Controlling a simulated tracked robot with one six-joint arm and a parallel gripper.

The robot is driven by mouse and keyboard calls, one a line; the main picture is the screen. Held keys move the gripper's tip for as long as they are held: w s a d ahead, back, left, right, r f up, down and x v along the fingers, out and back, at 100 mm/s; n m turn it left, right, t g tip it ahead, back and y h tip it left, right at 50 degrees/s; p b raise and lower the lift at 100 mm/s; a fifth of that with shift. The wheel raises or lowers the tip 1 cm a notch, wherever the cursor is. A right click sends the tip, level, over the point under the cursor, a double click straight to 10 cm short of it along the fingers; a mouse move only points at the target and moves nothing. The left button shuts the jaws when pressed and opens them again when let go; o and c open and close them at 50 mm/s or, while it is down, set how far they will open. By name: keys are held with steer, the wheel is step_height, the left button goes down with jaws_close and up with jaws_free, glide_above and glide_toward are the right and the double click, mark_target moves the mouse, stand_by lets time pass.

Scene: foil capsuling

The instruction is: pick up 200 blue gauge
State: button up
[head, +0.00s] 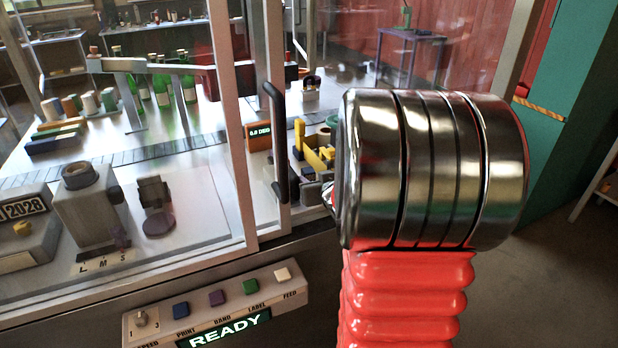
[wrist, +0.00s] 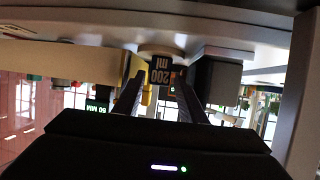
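In the wrist view, which looks upside down, a dark block with an inverted "200 ml" marking (wrist: 161,70) lies ahead, between my gripper's two dark fingers. My gripper (wrist: 160,83) is open, with the fingers apart and dark gaps beside the block. I cannot tell its blue colour or whether a fingertip touches it. In the head view, yellow gauge pieces (head: 318,152) stand behind the door handle, with dark blue blocks (head: 296,166) beside them. My metal wrist housing hides most of the gripper and the area to the right there.
A dark door handle (head: 275,145) and white frame posts (head: 238,120) stand close left of my arm. A control panel (head: 215,305) reading READY is in front. Green bottles (head: 162,82) stand behind the glass. Grey floor (head: 540,290) lies free at right.

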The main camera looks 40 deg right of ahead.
mark_target(310, 177)
steer(key=shift+x, duration=2.75)
steer(key=shift+c, duration=0.5)
steer(key=c, duration=0.8)
steer(key=shift+r, duration=0.1)
step_height(310, 177, up, 18)
steer(key=shift+f, duration=0.1)
